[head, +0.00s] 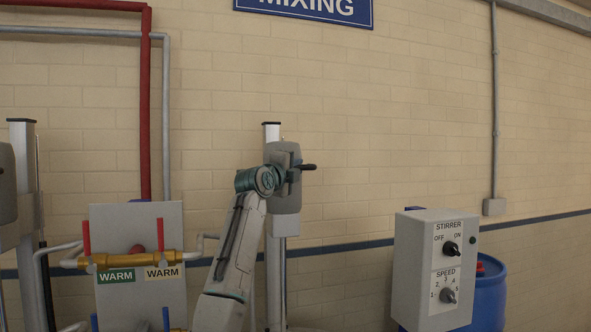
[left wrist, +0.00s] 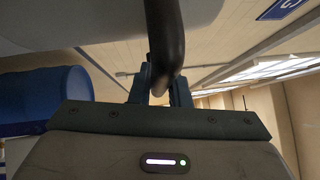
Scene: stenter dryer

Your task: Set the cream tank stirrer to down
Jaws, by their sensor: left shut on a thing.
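A stirrer's grey head unit (head: 286,205) sits high on an upright pale post (head: 271,133) in the middle of the head view. A black handle (head: 308,167) sticks out from it to the right. My left gripper (head: 293,173) is at this handle, partly hidden by its own arm. In the left wrist view the black handle (left wrist: 166,35) runs down between the two fingers of my left gripper (left wrist: 160,88), which is shut on it. The grey unit (left wrist: 110,22) fills the top left there. No tank shows. My right gripper is out of view.
A grey control box (head: 436,268) with stirrer and speed knobs stands right, before a blue drum (head: 488,295). A panel (head: 137,225) with brass pipework and red levers is left. Another post-mounted unit (head: 7,185) is at the left edge.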

